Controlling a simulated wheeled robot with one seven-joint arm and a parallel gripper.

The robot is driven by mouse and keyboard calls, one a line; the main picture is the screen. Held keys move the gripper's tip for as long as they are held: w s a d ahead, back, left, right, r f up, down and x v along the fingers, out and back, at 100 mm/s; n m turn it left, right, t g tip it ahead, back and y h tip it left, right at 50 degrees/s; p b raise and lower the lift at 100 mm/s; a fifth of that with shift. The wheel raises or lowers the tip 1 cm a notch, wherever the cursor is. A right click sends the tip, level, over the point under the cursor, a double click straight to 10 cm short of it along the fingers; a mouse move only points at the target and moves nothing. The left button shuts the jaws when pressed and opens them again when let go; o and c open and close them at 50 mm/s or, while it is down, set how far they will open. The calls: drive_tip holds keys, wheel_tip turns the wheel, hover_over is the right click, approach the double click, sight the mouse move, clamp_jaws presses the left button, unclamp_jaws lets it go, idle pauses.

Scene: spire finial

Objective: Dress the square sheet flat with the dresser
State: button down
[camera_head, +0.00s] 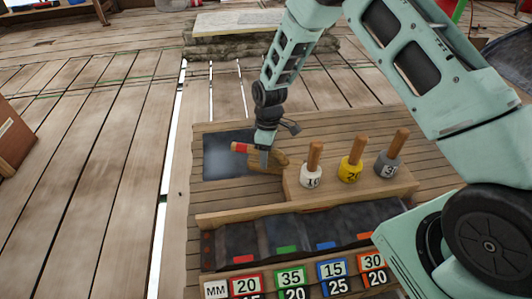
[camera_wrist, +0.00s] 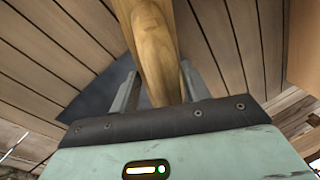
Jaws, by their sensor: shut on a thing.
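The square sheet (camera_head: 222,167) is dark blue-grey and lies on the plank bench top, left of the block of punches. Part of it also shows behind my gripper in the wrist view (camera_wrist: 95,98). The dresser (camera_head: 270,164) is a wooden tool with a red band at its left end. My gripper (camera_head: 264,160) is shut on it, over the sheet's right edge. In the wrist view the dresser's round wood (camera_wrist: 155,50) passes between my two fingers (camera_wrist: 158,92). I cannot tell whether the dresser touches the sheet.
A wooden block (camera_head: 345,190) right of my gripper holds white (camera_head: 311,176), yellow (camera_head: 350,170) and grey (camera_head: 388,164) numbered tools with wooden handles. A dark compartmented tray (camera_head: 300,232) with colour tabs and number labels (camera_head: 290,281) lies in front. Stacked sheets (camera_head: 240,22) lie behind.

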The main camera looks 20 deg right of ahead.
drive_tip(key=shift+r, duration=0.1)
wheel_tip(320, 180, up, 4)
drive_tip(key=p, duration=0.4)
drive_tip(key=shift+r, duration=0.15)
drive_tip(key=shift+f, duration=0.25)
wheel_tip(320, 180, down, 5)
drive_tip(key=b, duration=0.2)
drive_tip(key=shift+r+b, duration=0.2)
drive_tip(key=shift+b, duration=0.1)
drive_tip(key=shift+r, duration=0.25)
drive_tip(key=shift+w+r+p, duration=0.1)
drive_tip(key=shift+r+p, duration=1.9)
drive_tip(key=shift+r, duration=0.15)
